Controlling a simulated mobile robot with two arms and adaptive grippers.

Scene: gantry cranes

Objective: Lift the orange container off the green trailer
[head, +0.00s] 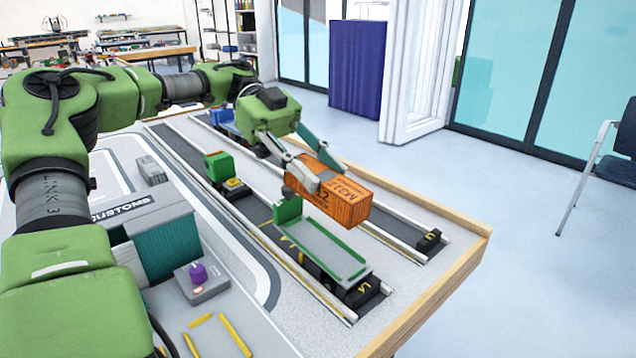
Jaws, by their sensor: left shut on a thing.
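The orange container (345,203), marked with dark lettering, is in the head view right of the middle. My left gripper (312,174) is shut on it near its left end and top. The container appears held above the table, behind and above the green trailer (325,247). The trailer's grey bed with green edges shows bare, and a green upright plate stands at its far left end. The exact gap between container and trailer is hard to judge. My right gripper does not show.
A green truck cab (218,166) stands on the left lane. A customs building (160,238) and a grey box with a purple knob (200,281) are nearer. Raised rails (385,237) run along the lanes. The table's wooden edge (440,285) bounds the right side.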

